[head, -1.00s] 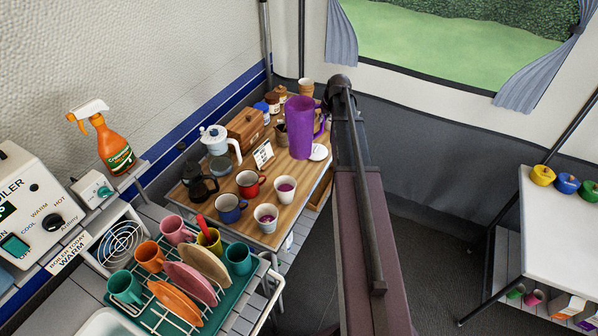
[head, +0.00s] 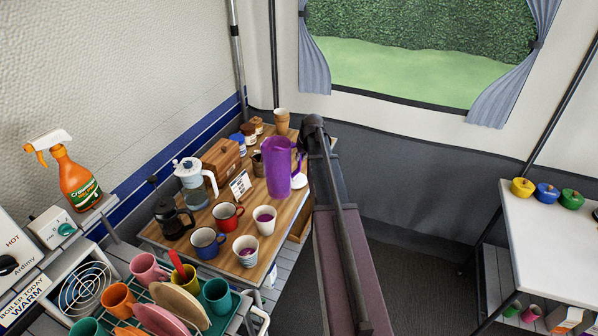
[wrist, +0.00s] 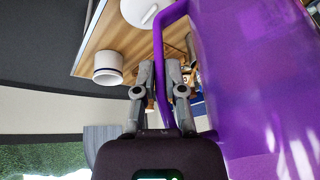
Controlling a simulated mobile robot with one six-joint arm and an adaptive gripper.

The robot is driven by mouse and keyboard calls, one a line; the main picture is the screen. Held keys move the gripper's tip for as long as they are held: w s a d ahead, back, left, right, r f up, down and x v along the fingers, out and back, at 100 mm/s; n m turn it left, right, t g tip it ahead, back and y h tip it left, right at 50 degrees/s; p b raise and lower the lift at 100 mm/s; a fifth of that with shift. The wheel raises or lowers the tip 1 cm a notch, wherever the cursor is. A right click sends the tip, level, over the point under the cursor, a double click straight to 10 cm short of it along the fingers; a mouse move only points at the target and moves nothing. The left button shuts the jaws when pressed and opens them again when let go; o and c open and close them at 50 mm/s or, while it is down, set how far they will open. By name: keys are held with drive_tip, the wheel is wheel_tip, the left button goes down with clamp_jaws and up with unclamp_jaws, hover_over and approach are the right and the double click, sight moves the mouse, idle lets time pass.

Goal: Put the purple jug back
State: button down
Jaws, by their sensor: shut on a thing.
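The purple jug (head: 278,168) stands upright over the right side of the wooden table top (head: 205,232) in the head view. I cannot tell whether its base touches the wood. In the wrist view the jug (wrist: 260,80) fills the right side, with its handle running between the fingers. My gripper (wrist: 165,78) is shut on the jug's handle. In the head view the end of my arm hides most of the gripper. Two white cups with purple contents, a near one (head: 247,252) and a farther one (head: 265,220), stand in front of the jug.
A red mug (head: 227,216), a blue mug (head: 206,243), a French press (head: 172,216) and a white-lidded pot (head: 192,185) crowd the table's left. A wooden box (head: 221,160) and small jars stand behind. A dish rack is in front.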

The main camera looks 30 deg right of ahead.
drive_tip(key=shift+f, duration=0.4)
drive_tip(key=shift+f+b, duration=1.75)
drive_tip(key=shift+b, duration=0.2)
drive_tip(key=shift+f, duration=0.1)
drive_tip(key=c, duration=0.7)
unclamp_jaws()
drive_tip(key=p+v, duration=1.1)
drive_tip(key=v, duration=0.1)
